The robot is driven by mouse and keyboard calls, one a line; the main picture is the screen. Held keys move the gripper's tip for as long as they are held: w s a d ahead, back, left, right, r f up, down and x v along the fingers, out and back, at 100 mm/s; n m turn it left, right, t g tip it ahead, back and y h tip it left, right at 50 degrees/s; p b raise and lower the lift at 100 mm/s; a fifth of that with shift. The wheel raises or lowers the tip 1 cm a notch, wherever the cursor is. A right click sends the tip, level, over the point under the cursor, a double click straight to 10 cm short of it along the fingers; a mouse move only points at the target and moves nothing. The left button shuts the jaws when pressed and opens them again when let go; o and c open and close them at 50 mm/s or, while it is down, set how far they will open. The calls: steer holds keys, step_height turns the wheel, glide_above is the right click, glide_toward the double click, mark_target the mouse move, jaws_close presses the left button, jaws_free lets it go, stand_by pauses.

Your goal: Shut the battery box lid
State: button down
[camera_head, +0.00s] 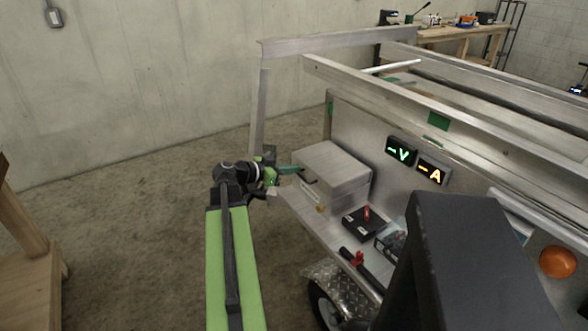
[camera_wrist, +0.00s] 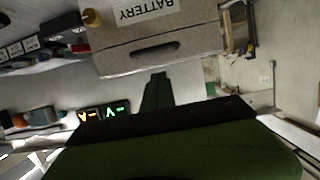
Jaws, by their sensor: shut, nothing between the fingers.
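The battery box (camera_head: 347,197) is a grey metal box on the trailer's front shelf. Its lid (camera_head: 333,160) lies flat over the top in the head view, and I see no clear gap under it. In the wrist view the box appears upside down, with a BATTERY label (camera_wrist: 147,11) and a dark slot (camera_wrist: 155,48) in its front. My gripper (camera_head: 291,169) is shut and empty, its green fingers beside the box's left edge at about lid height. The fingers also show in the wrist view (camera_wrist: 158,88), just short of the lid's edge; contact cannot be told.
A black unit with a red knob (camera_head: 366,214) sits right of the box. Lit V and A displays (camera_head: 401,152) are on the panel behind. A trailer rail post (camera_head: 258,110) stands behind my gripper. The floor to the left is clear up to a wooden bench (camera_head: 22,215).

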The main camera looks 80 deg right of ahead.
steer(key=w+a, duration=0.6)
steer(key=w, duration=0.1)
steer(key=shift+a+r, duration=0.25)
steer(key=shift+a, duration=0.1)
steer(key=w+a+f+n+t+h, duration=0.1)
steer(key=w+a+n+t, duration=0.1)
steer(key=w+a, duration=0.5)
steer(key=w+a+f+n+t+h, duration=0.1)
steer(key=w+a+t, duration=0.1)
steer(key=w, duration=0.8)
steer(key=w+a+f+n+t, duration=0.1)
steer(key=w+a+n+t, duration=0.1)
steer(key=w+a, duration=0.5)
steer(key=w+a+f+n+t+y, duration=0.1)
steer(key=w+a+f+n+t, duration=0.15)
steer(key=w+a, duration=0.5)
steer(key=w+a+f+n+t+y, duration=0.1)
steer(key=w+a+f+n+y, duration=0.2)
steer(key=w+a, duration=0.4)
steer(key=a+f+n+t+y, duration=0.1)
steer(key=a+f+n+y, duration=0.5)
steer(key=a, duration=1)
steer(key=a+f+n+y, duration=0.2)
steer(key=a+n, duration=0.8)
steer(key=a, duration=0.5)
step_height(320, 180, up, 13)
steer(key=p, duration=1.3)
steer(key=shift+w+r+n, duration=0.15)
steer(key=shift+w+n, duration=0.05)
steer(key=shift+n, duration=0.25)
